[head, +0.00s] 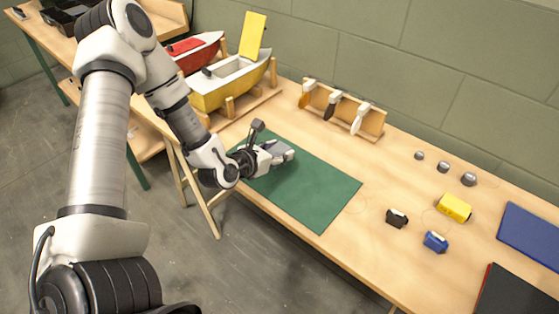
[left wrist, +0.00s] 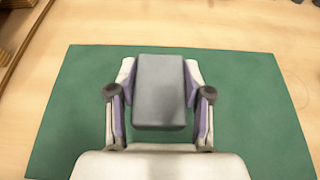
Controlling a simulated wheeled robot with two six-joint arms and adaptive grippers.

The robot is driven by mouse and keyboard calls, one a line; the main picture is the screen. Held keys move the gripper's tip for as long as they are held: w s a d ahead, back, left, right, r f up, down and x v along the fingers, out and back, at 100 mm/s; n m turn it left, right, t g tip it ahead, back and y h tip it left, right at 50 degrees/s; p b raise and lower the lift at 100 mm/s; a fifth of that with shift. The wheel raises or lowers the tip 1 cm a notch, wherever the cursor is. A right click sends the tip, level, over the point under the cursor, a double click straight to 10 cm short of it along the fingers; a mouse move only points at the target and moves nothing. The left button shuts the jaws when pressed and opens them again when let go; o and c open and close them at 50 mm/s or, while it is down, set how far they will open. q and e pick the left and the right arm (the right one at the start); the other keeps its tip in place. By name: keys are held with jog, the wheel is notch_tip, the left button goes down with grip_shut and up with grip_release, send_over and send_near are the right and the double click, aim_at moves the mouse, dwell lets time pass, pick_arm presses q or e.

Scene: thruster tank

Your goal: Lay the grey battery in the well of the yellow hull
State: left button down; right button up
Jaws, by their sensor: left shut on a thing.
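The grey battery (left wrist: 160,92) is a plain block between the two fingers of my left gripper (left wrist: 160,100), which is shut on it. In the head view the battery (head: 282,150) is partly hidden by the left gripper (head: 276,153), over the green mat (head: 315,195). I cannot tell whether it touches the mat. The yellow hull (head: 215,93) stands in a wooden cradle behind and left of the gripper, with a yellow lid (head: 252,36) standing upright on it. The inside of its well is hard to make out. My right gripper is not in view.
A red hull (head: 200,50) stands beyond the yellow one. A wooden rack (head: 343,110) with propellers stands at the back. Knobs, a yellow block (head: 454,207), a black block (head: 397,218), a blue block (head: 435,242) and a blue mat (head: 533,238) lie to the right.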

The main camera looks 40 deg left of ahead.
pick_arm(q)
jog(key=shift+w+a+f+b, duration=0.1)
jog(key=shift+w+f, duration=0.1)
jog(key=shift+f, duration=0.4)
jog(key=shift+w+a+f+b, duration=0.1)
jog(key=shift+w+f, duration=0.05)
jog(key=shift+f, duration=0.45)
jog(key=shift+w+f+b, duration=0.1)
jog(key=shift+w+f, duration=0.1)
jog(key=shift+f, duration=0.4)
jog(key=shift+s+f, duration=0.1)
jog(key=shift+s, duration=0.05)
jog(key=shift+c, duration=2.4)
grip_release()
